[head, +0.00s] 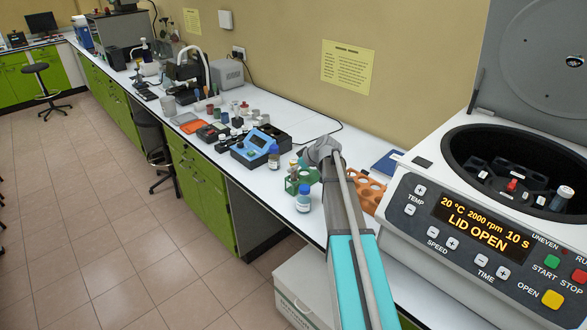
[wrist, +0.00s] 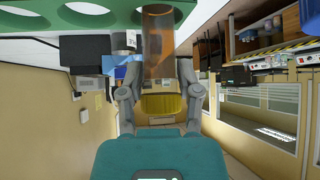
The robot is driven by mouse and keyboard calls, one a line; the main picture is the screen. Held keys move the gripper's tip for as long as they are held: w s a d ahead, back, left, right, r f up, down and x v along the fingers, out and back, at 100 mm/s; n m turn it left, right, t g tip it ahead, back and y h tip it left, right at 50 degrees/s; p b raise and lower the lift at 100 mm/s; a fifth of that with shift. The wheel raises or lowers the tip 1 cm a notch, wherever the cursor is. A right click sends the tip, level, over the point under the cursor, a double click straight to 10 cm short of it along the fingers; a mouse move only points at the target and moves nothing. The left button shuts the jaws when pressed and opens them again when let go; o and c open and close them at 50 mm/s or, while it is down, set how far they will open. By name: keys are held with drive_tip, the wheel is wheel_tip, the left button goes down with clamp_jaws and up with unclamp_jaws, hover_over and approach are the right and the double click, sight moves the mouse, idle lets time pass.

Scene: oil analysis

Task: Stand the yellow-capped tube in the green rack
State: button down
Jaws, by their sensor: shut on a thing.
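The yellow-capped tube shows in the wrist view as an amber body (wrist: 158,52) with a yellow cap (wrist: 162,106). My gripper (wrist: 160,98) is shut on it at the cap end, one finger on each side. The tube's far end overlaps the green rack (wrist: 100,22) at one of its holes. I cannot tell how deep it sits in that hole. In the head view the green rack (head: 303,177) stands on the bench just left of my arm. My arm hides my fingers and part of the rack there.
A blue-capped bottle (head: 303,199) stands in front of the green rack, and another bottle (head: 273,157) behind it. An orange rack (head: 371,192) is right of my arm, beside the open centrifuge (head: 480,215). A blue device (head: 254,147) and small items crowd the bench farther left.

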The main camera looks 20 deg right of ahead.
drive_tip(key=shift+f+b, duration=0.45)
drive_tip(key=shift+f, duration=0.25)
drive_tip(key=shift+c, duration=1.1)
unclamp_jaws()
drive_tip(key=shift+r, duration=0.1)
